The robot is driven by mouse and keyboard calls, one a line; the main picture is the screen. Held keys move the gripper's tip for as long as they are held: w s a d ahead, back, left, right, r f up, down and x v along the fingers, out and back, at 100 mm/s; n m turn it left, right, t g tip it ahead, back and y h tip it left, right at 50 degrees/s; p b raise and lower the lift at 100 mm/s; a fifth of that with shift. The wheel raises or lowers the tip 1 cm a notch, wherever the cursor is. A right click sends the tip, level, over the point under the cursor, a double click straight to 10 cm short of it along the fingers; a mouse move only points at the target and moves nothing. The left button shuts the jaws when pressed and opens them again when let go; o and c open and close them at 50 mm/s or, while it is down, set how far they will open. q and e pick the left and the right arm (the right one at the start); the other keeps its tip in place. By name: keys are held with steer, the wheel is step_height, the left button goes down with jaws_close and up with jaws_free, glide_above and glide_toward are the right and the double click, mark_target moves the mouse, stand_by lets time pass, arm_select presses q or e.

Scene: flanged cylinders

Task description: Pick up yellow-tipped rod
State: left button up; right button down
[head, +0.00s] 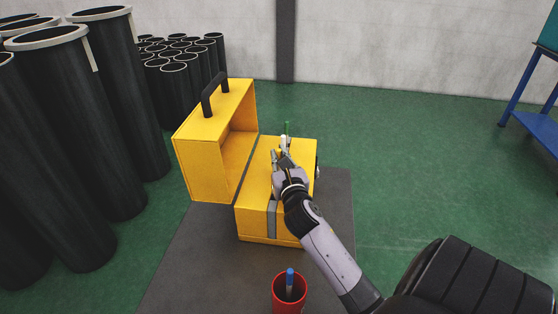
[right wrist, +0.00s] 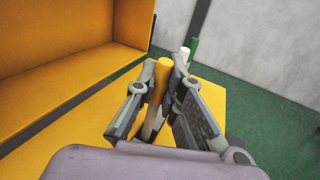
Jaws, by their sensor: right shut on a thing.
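The yellow-tipped rod (right wrist: 160,82) stands roughly upright between the fingers of my right gripper (right wrist: 157,92) in the right wrist view. Its tip is yellow and its lower part looks pale. My right gripper, also in the head view (head: 282,159), is shut on this rod over the top of a low yellow box (head: 254,192). The rod's lower end is hidden, so I cannot tell whether it is lifted or rests in something. My left gripper is not in view.
A white-tipped rod (right wrist: 184,52) and a green one (right wrist: 193,48) stand just behind the gripper. An open yellow case (head: 198,165) with a black handle stands left. A red cup (head: 289,300) holds a blue-tipped rod (head: 290,280). Black flanged cylinders (head: 125,100) crowd the left.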

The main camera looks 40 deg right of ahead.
step_height(320, 180, up, 19)
steer(key=p, duration=0.3)
steer(key=shift+r, duration=0.1)
